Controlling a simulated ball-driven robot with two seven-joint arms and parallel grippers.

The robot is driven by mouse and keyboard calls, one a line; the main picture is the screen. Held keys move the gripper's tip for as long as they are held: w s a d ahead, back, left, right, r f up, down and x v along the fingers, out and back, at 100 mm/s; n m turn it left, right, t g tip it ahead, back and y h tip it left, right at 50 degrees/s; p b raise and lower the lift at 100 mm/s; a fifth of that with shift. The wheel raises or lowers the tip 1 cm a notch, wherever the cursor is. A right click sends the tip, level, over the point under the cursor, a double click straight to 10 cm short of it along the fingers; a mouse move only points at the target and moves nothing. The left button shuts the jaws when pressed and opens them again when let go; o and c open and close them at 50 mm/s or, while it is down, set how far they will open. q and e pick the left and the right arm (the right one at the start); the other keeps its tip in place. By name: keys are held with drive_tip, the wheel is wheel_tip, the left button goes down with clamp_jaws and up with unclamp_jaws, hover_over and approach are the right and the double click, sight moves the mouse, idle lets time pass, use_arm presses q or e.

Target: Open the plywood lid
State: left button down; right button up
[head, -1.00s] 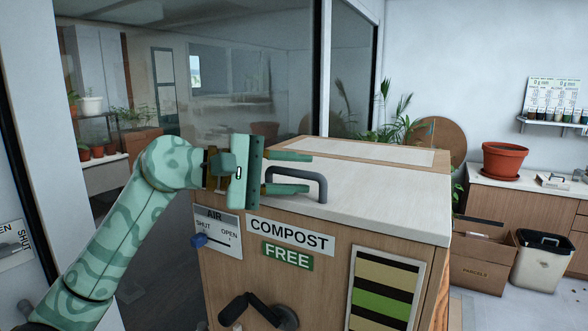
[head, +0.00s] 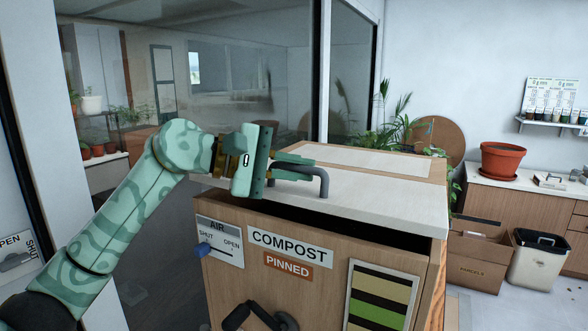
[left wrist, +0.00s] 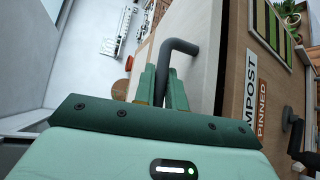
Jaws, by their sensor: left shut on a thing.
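The plywood lid (head: 370,205) is the pale top of the compost box (head: 330,240). It is raised a little at its front edge, with a dark gap under it. My left gripper (head: 300,165) is shut on the lid's grey bar handle (head: 322,182). In the left wrist view the fingers (left wrist: 163,90) close around the handle (left wrist: 180,46). The box front carries a COMPOST label and an orange PINNED sign (head: 288,267). A crank (head: 255,316) shows low on the front. My right gripper is not in view.
An AIR slider panel (head: 220,242) is on the box's front left. A glass partition stands behind. At the right are a cardboard box (head: 475,262), a bin (head: 538,262) and a counter with a terracotta pot (head: 502,160).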

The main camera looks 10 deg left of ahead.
use_arm(q)
drive_tip(key=w+d+r+n+g+y+p, duration=0.2)
drive_tip(key=w+r+p, duration=0.4)
drive_tip(key=p, duration=1.1)
drive_tip(key=shift+w+d+r+n+g+y, duration=0.3)
drive_tip(key=shift+d+r+n+g, duration=0.15)
drive_tip(key=shift+r, duration=1.7)
drive_tip(key=shift+a, duration=0.15)
drive_tip(key=c, duration=1.5)
unclamp_jaws()
drive_tip(key=shift+f, duration=0.1)
drive_tip(key=shift+o, duration=0.2)
